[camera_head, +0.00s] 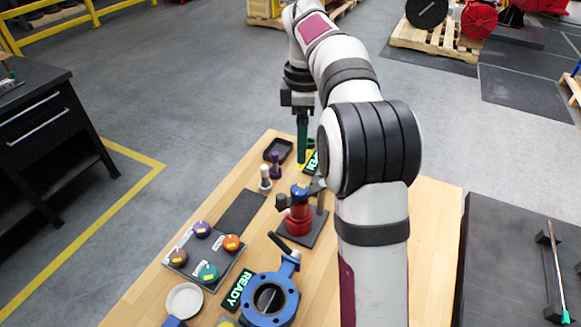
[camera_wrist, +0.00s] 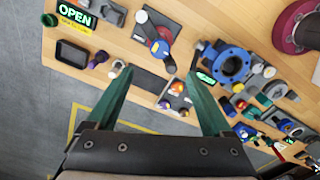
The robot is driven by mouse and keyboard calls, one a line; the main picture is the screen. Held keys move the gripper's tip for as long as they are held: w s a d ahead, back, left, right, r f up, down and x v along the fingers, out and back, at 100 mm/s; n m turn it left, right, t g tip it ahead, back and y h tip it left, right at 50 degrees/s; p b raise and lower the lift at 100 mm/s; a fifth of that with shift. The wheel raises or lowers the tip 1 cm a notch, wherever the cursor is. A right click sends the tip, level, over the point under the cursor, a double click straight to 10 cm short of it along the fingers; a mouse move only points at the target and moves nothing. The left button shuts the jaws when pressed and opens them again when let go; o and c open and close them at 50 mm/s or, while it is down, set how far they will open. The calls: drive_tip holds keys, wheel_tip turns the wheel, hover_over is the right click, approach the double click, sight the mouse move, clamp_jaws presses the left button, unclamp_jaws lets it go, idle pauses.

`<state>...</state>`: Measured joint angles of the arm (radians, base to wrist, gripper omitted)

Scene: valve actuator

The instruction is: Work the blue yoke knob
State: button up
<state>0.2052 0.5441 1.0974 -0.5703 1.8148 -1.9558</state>
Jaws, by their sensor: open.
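A red fixture (camera_head: 298,222) stands on a dark plate near the middle of the bench, with a blue knob (camera_head: 299,190) on top. The blue knob also shows in the wrist view (camera_wrist: 160,49), beyond and between my fingertips. A dark lever-like part sticks out beside it. My gripper (camera_head: 302,160) has green fingers pointing down over the far end of the bench, beyond the knob and apart from it. In the wrist view my gripper (camera_wrist: 160,75) is open, with nothing between its fingers. My arm covers part of the bench right of the fixture.
A blue flanged valve (camera_head: 270,298) and a READY sign (camera_head: 238,290) are at the near end. A grey panel (camera_head: 190,249) carries several coloured knobs. A purple peg (camera_head: 275,163), a white peg (camera_head: 265,180) and a black tray (camera_head: 278,150) are near my gripper. An OPEN sign (camera_wrist: 76,17) lies at the far end.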

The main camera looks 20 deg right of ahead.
sight(300, 189)
wheel_tip(300, 189, down, 14)
drive_tip(key=shift+r, duration=0.1)
clamp_jaws()
idle(0.4)
